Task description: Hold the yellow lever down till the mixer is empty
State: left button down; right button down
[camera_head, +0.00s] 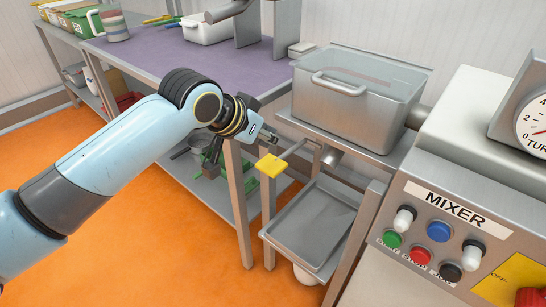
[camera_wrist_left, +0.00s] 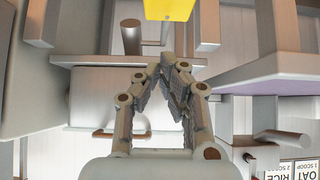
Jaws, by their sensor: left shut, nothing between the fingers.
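The yellow lever (camera_head: 271,165) sticks out on a thin rod from beneath the steel mixer tank (camera_head: 340,105). It also shows at the top edge of the left wrist view (camera_wrist_left: 169,8). My left gripper (camera_head: 274,135) is shut and empty, pointing right towards the tank's stand, just above the lever and apart from it. Its fingertips (camera_wrist_left: 172,62) meet in the left wrist view. A short spout (camera_head: 331,156) shows beneath the tank. I cannot tell what is inside the tank. My right gripper is not in view.
A steel tray (camera_head: 312,225) sits under the spout. The mixer panel (camera_head: 440,228) with several buttons stands at right. A purple-topped table (camera_head: 160,55) with a white bin (camera_head: 207,31) is behind my left arm. Orange floor (camera_head: 150,240) is clear at lower left.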

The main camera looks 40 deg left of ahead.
pick_arm(q)
send_over(273, 166)
notch_tip(273, 166, down, 4)
jog(key=shift+f+b, duration=0.15)
jog(key=shift+b, duration=0.3)
jog(key=shift+f, duration=0.75)
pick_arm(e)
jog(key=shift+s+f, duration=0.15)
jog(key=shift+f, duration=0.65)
